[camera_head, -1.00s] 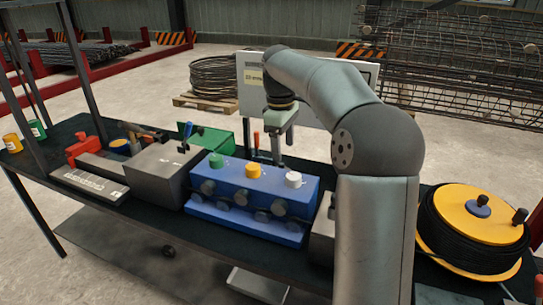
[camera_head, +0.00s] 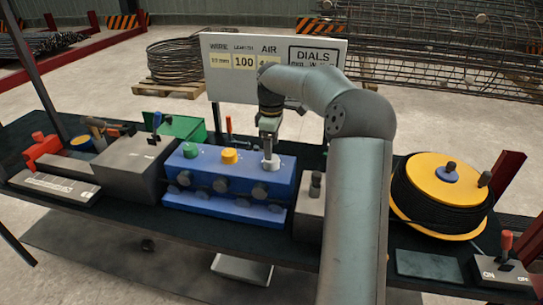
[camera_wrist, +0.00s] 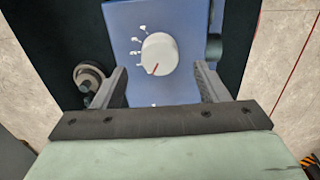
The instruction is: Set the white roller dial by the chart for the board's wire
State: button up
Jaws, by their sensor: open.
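The white roller dial (camera_wrist: 160,55) sits on top of the blue straightener block (camera_head: 228,172), at its right end. In the wrist view it has a red pointer line at its lower left, and small marks lie around it on the blue face. My gripper (camera_head: 269,157) is over the dial in the head view. The wrist view shows my gripper (camera_wrist: 162,85) open, its fingers either side of the dial and apart from it. The board (camera_head: 275,65) stands behind the bench with WIRE, 100, AIR and DIALS panels. My arm hides part of the chart.
Green (camera_head: 194,150) and yellow (camera_head: 229,156) dials stand left on the block. A grey box (camera_head: 135,168) is left of it. A black wire spool with a yellow top (camera_head: 445,180) and a switch box (camera_head: 500,272) are to the right.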

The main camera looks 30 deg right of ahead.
jog(key=shift+f, duration=2.4)
jog(key=c, duration=1)
jog(key=shift+m, duration=0.4)
jog(key=m, duration=0.4)
jog(key=shift+m, duration=0.3)
jog(key=m, duration=0.6)
jog(key=shift+r, duration=0.1)
jog(key=shift+m, duration=0.3)
